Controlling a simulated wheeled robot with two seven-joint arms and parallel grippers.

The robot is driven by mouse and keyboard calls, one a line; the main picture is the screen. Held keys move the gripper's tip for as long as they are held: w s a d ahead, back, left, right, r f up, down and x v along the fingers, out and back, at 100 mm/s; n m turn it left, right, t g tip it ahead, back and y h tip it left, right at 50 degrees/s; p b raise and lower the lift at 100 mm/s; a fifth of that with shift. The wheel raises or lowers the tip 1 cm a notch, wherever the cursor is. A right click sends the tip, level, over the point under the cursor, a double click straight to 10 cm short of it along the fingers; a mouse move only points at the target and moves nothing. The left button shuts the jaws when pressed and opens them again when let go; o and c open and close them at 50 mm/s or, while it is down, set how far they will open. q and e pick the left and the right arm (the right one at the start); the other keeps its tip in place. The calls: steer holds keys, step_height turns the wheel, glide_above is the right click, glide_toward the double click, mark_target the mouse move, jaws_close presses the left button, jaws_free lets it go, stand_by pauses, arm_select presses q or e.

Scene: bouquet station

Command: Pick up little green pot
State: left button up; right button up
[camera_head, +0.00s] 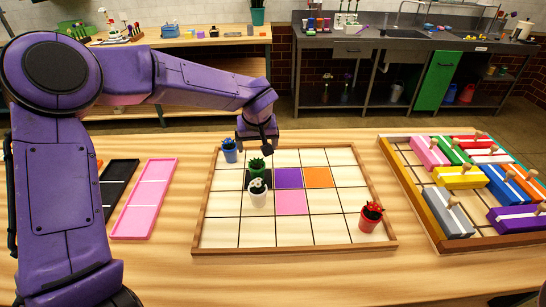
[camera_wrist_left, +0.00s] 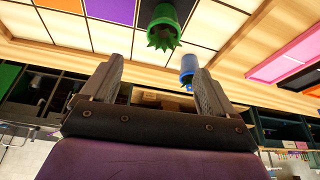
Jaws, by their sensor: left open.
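The little green pot (camera_head: 257,169) with a spiky green plant stands upright on a dark square of the gridded board (camera_head: 330,235), just behind a white pot (camera_head: 258,196). My left gripper (camera_head: 261,148) is open and empty, above the back part of the board and just behind the green pot, apart from it. In the left wrist view the open jaws (camera_wrist_left: 158,80) show with the green pot (camera_wrist_left: 163,24) beyond them, near the top edge. My right gripper is in neither view.
A blue pot (camera_head: 229,151) stands close left of the gripper, at the board's back left corner. A red pot (camera_head: 371,217) is at the front right. A tray of coloured handled blocks (camera_head: 460,178) lies right; a pink strip (camera_head: 146,198) lies left.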

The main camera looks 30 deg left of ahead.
mark_target(257, 159)
arm_select(q)
steer(key=shift+x, duration=1.1)
steer(key=f, duration=0.1)
steer(key=f+p, duration=0.1)
steer(key=s+a+f, duration=0.1)
steer(key=w+f, duration=0.1)
steer(key=f, duration=0.1)
steer(key=w+f, duration=0.2)
steer(key=shift+w+a+f+p, duration=0.15)
steer(key=shift+a+f+p, duration=0.1)
steer(key=shift+f+p, duration=0.1)
steer(key=shift+s+a+r, duration=0.1)
steer(key=shift+s+r, duration=0.15)
steer(key=shift+s, duration=0.15)
steer(key=shift+s+r, duration=0.15)
steer(key=shift+s, duration=0.05)
steer(key=c, duration=0.4)
steer(key=shift+w, duration=0.15)
steer(key=c, duration=1)
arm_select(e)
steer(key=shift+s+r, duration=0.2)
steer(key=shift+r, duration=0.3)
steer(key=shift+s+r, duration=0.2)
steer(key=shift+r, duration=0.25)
